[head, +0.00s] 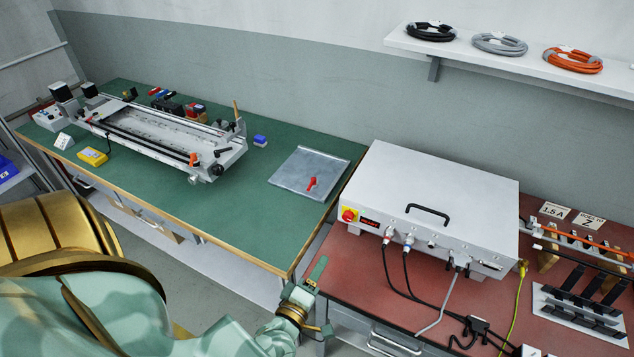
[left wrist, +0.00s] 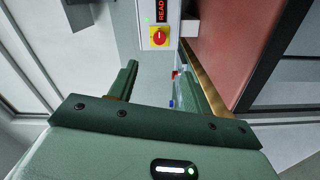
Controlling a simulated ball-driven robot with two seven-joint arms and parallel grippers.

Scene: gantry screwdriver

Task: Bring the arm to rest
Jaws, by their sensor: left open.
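My left gripper (head: 317,296) is low in the middle of the head view, at the end of my mint and gold arm. It is in front of the left front corner of the red-topped bench (head: 340,280), near the gap between the benches. Its two green fingers are apart with nothing between them. In the left wrist view the open gripper (left wrist: 157,68) has the white box's yellow and red switch (left wrist: 160,37) beyond its fingertips. Whether the fingers touch the bench edge is hard to tell. My right gripper is not in view.
The white box (head: 440,190) with cables stands on the red bench. The green bench (head: 210,205) holds a rail fixture (head: 150,135) and a metal plate (head: 305,170) with a red item. Wooden edges face me. A wall shelf (head: 500,60) holds coiled cables.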

